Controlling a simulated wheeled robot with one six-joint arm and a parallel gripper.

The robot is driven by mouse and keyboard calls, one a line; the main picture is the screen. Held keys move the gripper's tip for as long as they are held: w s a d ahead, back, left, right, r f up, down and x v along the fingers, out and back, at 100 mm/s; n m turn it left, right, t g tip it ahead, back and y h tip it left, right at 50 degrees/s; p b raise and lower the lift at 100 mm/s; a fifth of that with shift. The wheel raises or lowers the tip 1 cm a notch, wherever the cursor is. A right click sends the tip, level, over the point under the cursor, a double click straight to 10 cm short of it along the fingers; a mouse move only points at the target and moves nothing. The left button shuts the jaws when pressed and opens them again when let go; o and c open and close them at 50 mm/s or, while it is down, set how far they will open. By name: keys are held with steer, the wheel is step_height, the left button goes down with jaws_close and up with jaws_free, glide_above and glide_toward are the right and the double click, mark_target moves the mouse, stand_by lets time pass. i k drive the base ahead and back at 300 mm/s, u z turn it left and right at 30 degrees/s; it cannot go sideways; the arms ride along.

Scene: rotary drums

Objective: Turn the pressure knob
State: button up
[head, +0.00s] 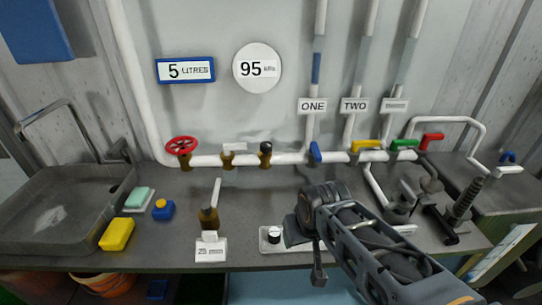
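A small knob with a black side and a pale top (274,236) stands on a white base plate (266,249) at the front of the grey bench. A second dark-topped knob (265,148) sits on the white pipe behind. No readable label shows which one is the pressure knob. A round white dial (257,68) on the wall reads 95, with small unit letters. My gripper (303,236) is just right of the front knob, its dark end close to the base plate. Its fingers are partly hidden by my wrist, so contact and opening are unclear.
A red handwheel (181,146) and blue, yellow, green and red levers line the pipe. A brass fitting (208,219) with an upright handle stands left of the front knob.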

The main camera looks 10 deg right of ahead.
mark_target(265, 147)
steer(key=k, duration=1.05)
steer(key=u, duration=0.7)
steer(key=i, duration=1.2)
steer(key=z, duration=0.7)
